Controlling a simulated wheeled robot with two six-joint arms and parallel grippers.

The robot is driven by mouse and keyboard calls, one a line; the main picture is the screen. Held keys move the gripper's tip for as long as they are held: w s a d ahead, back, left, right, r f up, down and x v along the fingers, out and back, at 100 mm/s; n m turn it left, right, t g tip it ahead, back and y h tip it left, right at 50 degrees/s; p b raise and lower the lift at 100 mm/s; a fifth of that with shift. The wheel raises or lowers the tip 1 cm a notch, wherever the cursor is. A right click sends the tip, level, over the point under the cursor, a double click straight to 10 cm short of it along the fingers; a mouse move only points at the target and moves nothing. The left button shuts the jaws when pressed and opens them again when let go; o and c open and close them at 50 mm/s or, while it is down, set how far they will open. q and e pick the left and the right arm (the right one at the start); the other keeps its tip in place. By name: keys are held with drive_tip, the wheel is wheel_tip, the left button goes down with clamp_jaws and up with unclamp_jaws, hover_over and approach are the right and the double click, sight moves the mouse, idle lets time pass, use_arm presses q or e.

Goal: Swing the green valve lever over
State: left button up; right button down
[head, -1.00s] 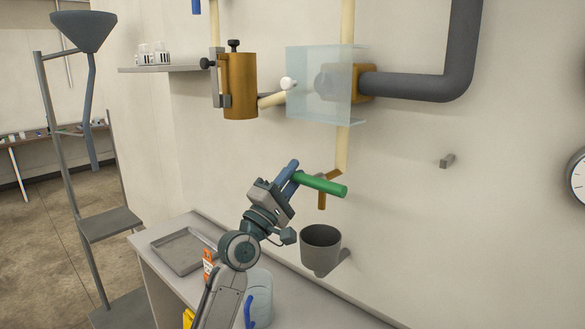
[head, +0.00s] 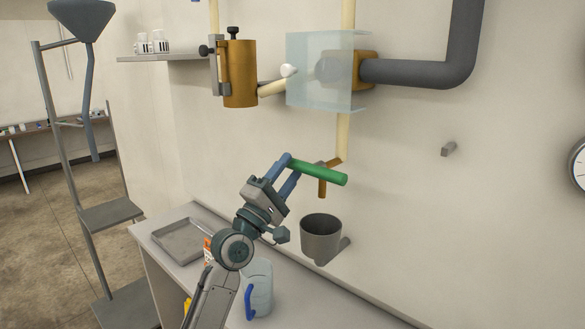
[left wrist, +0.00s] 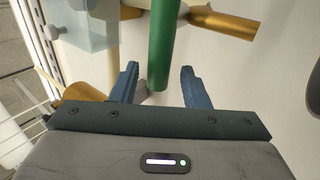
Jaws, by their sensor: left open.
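The green valve lever (head: 318,172) sticks out from an orange-brown fitting (head: 323,185) at the lower end of the cream pipe. In the left wrist view the lever (left wrist: 161,40) runs down into the space between the two open fingers (left wrist: 161,84), with gaps visible on both sides. The finger tips hide part of the lever's left end in the head view. My right gripper is in neither view.
A grey cup (head: 321,237) is mounted on the wall below the lever. A clear box (head: 318,72) and a thick grey pipe (head: 415,73) are above. A bench holds a tray (head: 181,241) and a blue-handled jug (head: 259,287). The wall to the right is mostly clear.

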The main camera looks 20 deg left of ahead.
use_arm(q)
drive_tip(key=v, duration=0.8)
drive_tip(key=shift+s, duration=0.2)
drive_tip(key=shift+a+f, duration=0.1)
drive_tip(key=shift+f, duration=0.1)
